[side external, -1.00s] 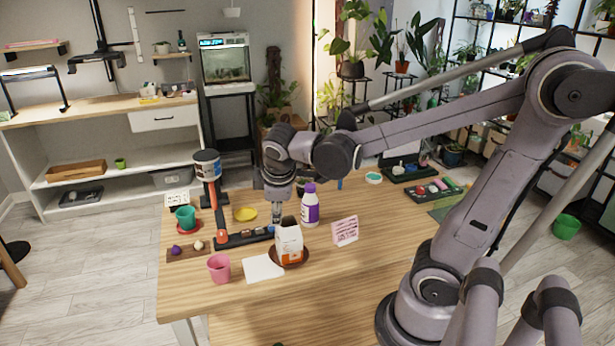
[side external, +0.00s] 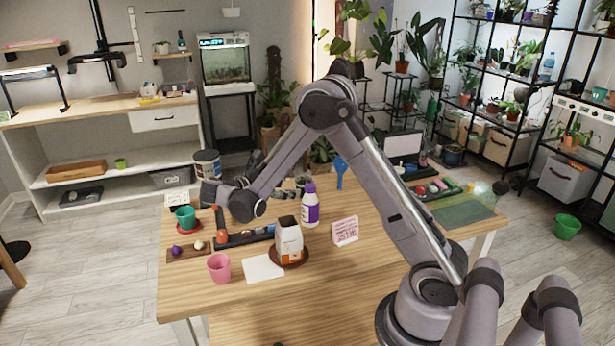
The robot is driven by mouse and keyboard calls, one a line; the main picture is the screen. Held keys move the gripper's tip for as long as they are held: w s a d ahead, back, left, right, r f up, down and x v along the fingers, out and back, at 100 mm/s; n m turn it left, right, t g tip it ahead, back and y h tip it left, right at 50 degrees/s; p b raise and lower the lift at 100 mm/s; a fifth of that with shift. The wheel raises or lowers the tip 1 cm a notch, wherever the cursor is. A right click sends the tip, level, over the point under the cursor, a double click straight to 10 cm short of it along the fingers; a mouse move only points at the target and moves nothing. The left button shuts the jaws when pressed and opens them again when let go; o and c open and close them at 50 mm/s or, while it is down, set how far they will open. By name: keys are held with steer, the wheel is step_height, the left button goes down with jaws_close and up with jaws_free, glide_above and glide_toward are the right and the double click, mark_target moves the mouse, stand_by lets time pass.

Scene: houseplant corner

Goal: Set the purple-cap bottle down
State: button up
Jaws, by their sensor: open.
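The purple-cap bottle (side external: 311,208), white with a purple label, stands upright on the wooden table (side external: 385,285). It is just behind and right of a white-and-orange carton with a dark top (side external: 289,243), which sits in a brown saucer (side external: 303,262). No part of my arm touches the bottle. My arm is folded down to the left of it, with the wrist low over the table's back left. My gripper (side external: 256,160) looks partly hidden behind my forearm. It is open, well clear of the bottle, and I see nothing held in it.
A pink cup (side external: 219,268) and a white sheet (side external: 262,268) lie front left. A pink printed card (side external: 345,231) stands right of the bottle.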

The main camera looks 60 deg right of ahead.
mark_target(309, 186)
steer(key=x, duration=0.5)
steer(key=shift+s+d+f, duration=0.1)
steer(key=shift+d+f, duration=0.05)
steer(key=shift+d, duration=0.1)
steer(key=shift+r+x, duration=0.15)
steer(key=shift+x, duration=1.2)
steer(key=shift+r+x, duration=0.1)
steer(key=shift+x, duration=1.3)
steer(key=shift+s, duration=0.2)
jaws_close()
